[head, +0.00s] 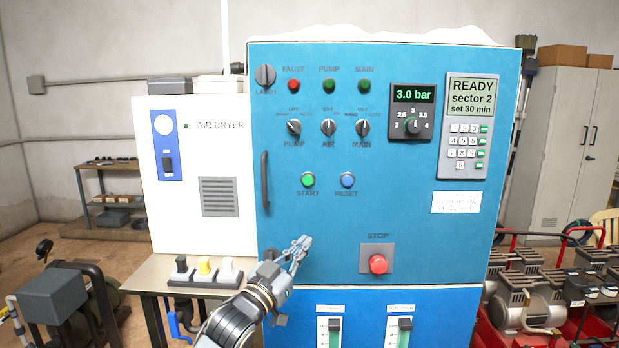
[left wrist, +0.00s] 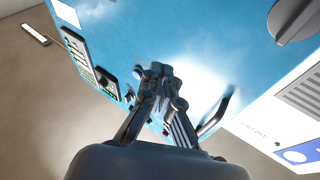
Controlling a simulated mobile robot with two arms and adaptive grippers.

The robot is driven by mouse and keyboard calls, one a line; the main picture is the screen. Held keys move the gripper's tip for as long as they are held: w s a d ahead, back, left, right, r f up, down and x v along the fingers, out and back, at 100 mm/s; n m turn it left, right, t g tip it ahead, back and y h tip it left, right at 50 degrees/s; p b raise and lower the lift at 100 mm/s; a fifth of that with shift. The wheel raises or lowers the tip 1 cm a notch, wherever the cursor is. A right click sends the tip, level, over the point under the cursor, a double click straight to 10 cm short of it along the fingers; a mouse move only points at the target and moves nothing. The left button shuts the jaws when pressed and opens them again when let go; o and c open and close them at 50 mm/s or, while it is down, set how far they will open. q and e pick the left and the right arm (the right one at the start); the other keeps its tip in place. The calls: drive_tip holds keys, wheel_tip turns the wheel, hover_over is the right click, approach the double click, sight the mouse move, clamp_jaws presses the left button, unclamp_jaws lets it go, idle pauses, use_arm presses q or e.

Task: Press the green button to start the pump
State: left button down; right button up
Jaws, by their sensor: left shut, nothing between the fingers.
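The green START button (head: 308,180) is on the blue control panel (head: 400,215), left of the blue RESET button (head: 348,180). My left gripper (head: 303,241) is in front of the panel, below the START button and apart from it in the picture. Its fingers are shut and empty; they also show together in the left wrist view (left wrist: 160,72). In that view the panel fills the upper middle, and I cannot make out the START button there. The display (head: 470,98) reads READY, sector 2, set 30 min. My right gripper is not in view.
A red STOP button (head: 378,264) sits to the right of my left gripper. A vertical handle (head: 265,180) is on the panel's left edge. Selector knobs (head: 328,127) are above START. A white air dryer (head: 220,215) stands left, and black, yellow and white switches (head: 204,267) are below it.

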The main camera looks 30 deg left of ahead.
sight(308, 180)
use_arm(q)
drive_tip(key=s+d+r+m+t+h, duration=0.1)
drive_tip(key=s+r, duration=0.1)
drive_tip(key=r, duration=0.4)
drive_tip(key=s+d+r+t+h, duration=0.1)
drive_tip(key=s+d+r, duration=0.1)
drive_tip(key=r, duration=0.4)
drive_tip(key=shift+m, duration=0.4)
drive_tip(key=shift+w+a+p, duration=0.15)
drive_tip(key=shift+w+a, duration=0.6)
drive_tip(key=shift+w, duration=0.5)
drive_tip(key=shift+w+a+p, duration=0.1)
drive_tip(key=shift+w+a, duration=0.7)
drive_tip(key=shift+w, duration=0.45)
drive_tip(key=shift+w+a+p, duration=0.15)
drive_tip(key=shift+w+a, duration=0.6)
drive_tip(key=shift+w, duration=0.5)
drive_tip(key=shift+w+a, duration=0.2)
drive_tip(key=shift+w, duration=0.15)
drive_tip(key=shift+w+a, duration=0.25)
drive_tip(key=shift+w, duration=0.1)
drive_tip(key=shift+s+d, duration=0.5)
drive_tip(key=shift+s, duration=0.2)
